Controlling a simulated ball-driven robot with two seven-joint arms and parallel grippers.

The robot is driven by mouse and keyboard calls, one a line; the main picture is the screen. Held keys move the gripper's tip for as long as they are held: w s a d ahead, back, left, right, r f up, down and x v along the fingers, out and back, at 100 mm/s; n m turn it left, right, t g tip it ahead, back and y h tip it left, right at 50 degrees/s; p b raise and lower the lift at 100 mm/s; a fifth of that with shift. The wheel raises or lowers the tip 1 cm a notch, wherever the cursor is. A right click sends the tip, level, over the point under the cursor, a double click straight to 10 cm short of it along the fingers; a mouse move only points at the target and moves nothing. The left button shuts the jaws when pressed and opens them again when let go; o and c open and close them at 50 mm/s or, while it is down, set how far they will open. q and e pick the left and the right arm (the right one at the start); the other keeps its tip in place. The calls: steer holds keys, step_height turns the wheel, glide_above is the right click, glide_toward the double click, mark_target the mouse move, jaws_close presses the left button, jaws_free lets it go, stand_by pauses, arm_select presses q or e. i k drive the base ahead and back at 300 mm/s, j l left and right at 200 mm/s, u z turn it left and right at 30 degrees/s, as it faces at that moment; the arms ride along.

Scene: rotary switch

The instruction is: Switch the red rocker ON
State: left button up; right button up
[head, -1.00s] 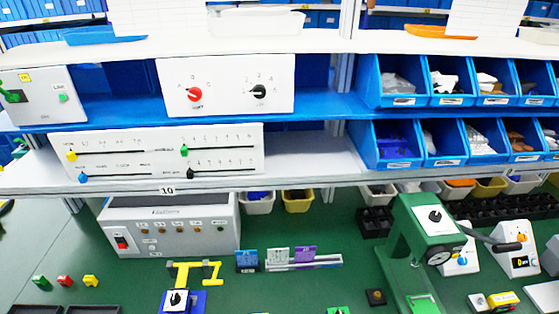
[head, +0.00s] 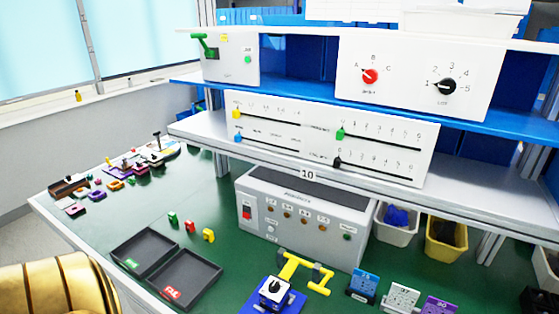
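The red rocker (head: 247,212) is on the left end of the front face of a grey box (head: 300,228), in the head view. The box stands on the green table under the lower shelf. The rocker is small, and I cannot tell which way it is tipped. To its right on the same face is a row of several small round knobs or lamps, with a green one at the right end. Neither of my grippers is in view, and nothing covers the rocker.
Two black trays (head: 186,281) lie left of the box, with small green, red and yellow blocks behind them. A blue and yellow fixture (head: 275,292) stands in front of the box. The shelf (head: 345,174) overhangs it, holding a slider panel (head: 330,140). A gold part of mine shows lower left.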

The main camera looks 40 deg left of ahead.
mark_target(246, 214)
steer(key=u, duration=1.65)
